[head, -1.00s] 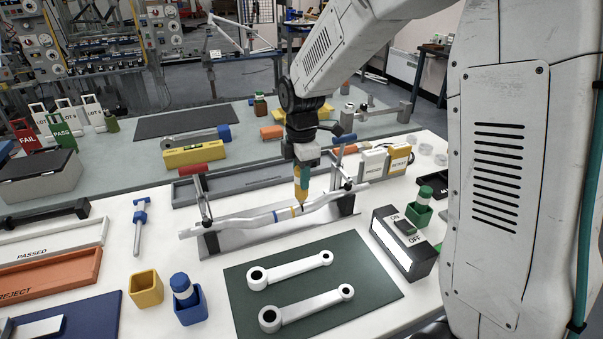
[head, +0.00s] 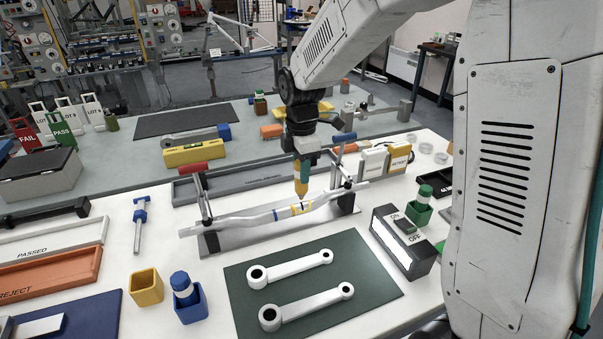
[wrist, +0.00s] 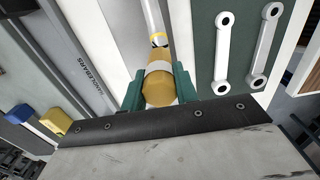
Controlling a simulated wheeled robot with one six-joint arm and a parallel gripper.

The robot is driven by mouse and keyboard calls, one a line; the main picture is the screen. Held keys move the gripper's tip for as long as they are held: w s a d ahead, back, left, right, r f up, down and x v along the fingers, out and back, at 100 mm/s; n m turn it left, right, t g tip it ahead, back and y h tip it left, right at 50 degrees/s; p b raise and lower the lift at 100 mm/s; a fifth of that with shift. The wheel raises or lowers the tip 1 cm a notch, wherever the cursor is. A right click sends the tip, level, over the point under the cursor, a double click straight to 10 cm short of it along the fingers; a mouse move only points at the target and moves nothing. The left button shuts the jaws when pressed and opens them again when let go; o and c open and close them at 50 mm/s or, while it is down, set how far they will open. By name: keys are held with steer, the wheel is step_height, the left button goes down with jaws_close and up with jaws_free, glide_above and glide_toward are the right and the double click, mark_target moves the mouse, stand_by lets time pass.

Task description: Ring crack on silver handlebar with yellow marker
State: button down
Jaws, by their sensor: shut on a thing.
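The silver handlebar (head: 240,222) lies across a grey cradle (head: 226,241) between two upright clamps. Whether the tip touches is hard to tell. In the wrist view the green fingers pinch the marker (wrist: 160,87), with the handlebar (wrist: 153,18) beyond it. The bar's underside is hidden.
An empty yellow cup (head: 146,287), a blue cup (head: 190,310) and a dark green mat (head: 350,262) with two crank arms lie in front.

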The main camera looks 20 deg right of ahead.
steer(key=shift+r, duration=2.65)
steer(key=shift+s+d, duration=0.1)
